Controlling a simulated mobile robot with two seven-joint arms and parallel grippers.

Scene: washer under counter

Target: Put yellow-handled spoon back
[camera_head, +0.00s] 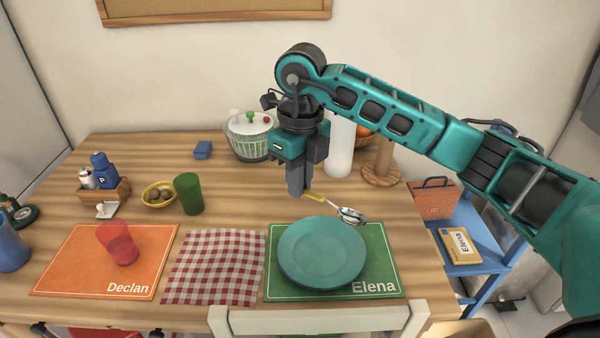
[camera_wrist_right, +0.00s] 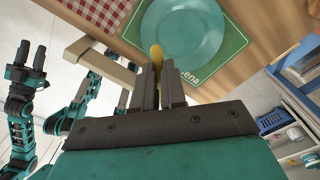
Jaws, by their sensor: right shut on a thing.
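The yellow-handled spoon (camera_head: 350,215) has a shiny metal bowl and a yellow handle. My right gripper (camera_head: 298,191) is shut on the handle, holding the spoon over the back of the green Elena placemat (camera_head: 385,275), just behind the teal plate (camera_head: 321,252). In the right wrist view the yellow handle (camera_wrist_right: 156,56) shows between the fingertips of my right gripper (camera_wrist_right: 160,75); the spoon's bowl is hidden there. My left gripper (camera_wrist_right: 31,55) shows at the left of the right wrist view, with its fingers apart and empty. It is out of the head view.
An orange Declan placemat (camera_head: 75,265) bears a red cup (camera_head: 119,243). A checkered cloth (camera_head: 215,267) lies between the mats. A green cup (camera_head: 188,193), yellow bowl (camera_head: 159,194) and salad spinner (camera_head: 249,137) stand further back. A white chair back (camera_head: 318,319) is at the front edge.

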